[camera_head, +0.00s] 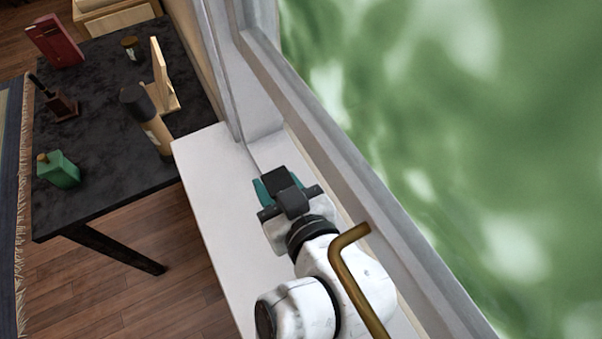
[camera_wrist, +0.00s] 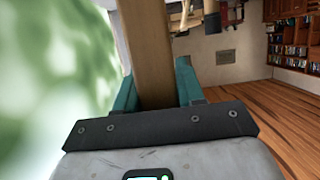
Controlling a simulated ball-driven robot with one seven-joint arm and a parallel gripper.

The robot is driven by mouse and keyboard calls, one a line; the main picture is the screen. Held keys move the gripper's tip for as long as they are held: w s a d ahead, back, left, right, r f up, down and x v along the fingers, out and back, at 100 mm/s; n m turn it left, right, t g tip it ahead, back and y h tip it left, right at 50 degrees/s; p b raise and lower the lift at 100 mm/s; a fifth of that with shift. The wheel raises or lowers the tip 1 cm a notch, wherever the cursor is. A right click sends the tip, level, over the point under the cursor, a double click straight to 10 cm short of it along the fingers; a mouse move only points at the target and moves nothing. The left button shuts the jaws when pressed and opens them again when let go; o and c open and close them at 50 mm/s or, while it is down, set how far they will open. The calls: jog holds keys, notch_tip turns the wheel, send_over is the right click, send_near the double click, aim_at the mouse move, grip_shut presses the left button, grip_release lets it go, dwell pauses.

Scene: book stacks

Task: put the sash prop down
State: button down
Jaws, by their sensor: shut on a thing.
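My gripper (camera_head: 273,186) is over the white window sill (camera_head: 214,190), beside the window frame, in the head view. In the wrist view its teal fingers (camera_wrist: 157,88) are shut on the sash prop (camera_wrist: 149,45), a flat brown wooden bar. The bar runs away from the fingers to the top edge of that view. In the head view I cannot make out the prop, and whether it touches the sill cannot be told.
A black table (camera_head: 100,110) left of the sill carries a green bottle (camera_head: 60,170), a dark-capped cylinder (camera_head: 147,121), a wooden stand (camera_head: 162,82) and a red book (camera_head: 56,42). A bent brass rod (camera_head: 349,278) rises near my arm. The sill's left part is clear.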

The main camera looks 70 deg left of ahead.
jog(key=w, duration=0.1)
jog(key=w+f, duration=0.1)
jog(key=w, duration=0.2)
jog(key=shift+w+a+f+p, duration=0.2)
jog(key=shift+a+f+p, duration=0.05)
jog(key=shift+p, duration=0.15)
jog(key=shift+f, duration=0.2)
jog(key=c, duration=0.7)
grip_release()
jog(key=shift+r, duration=0.1)
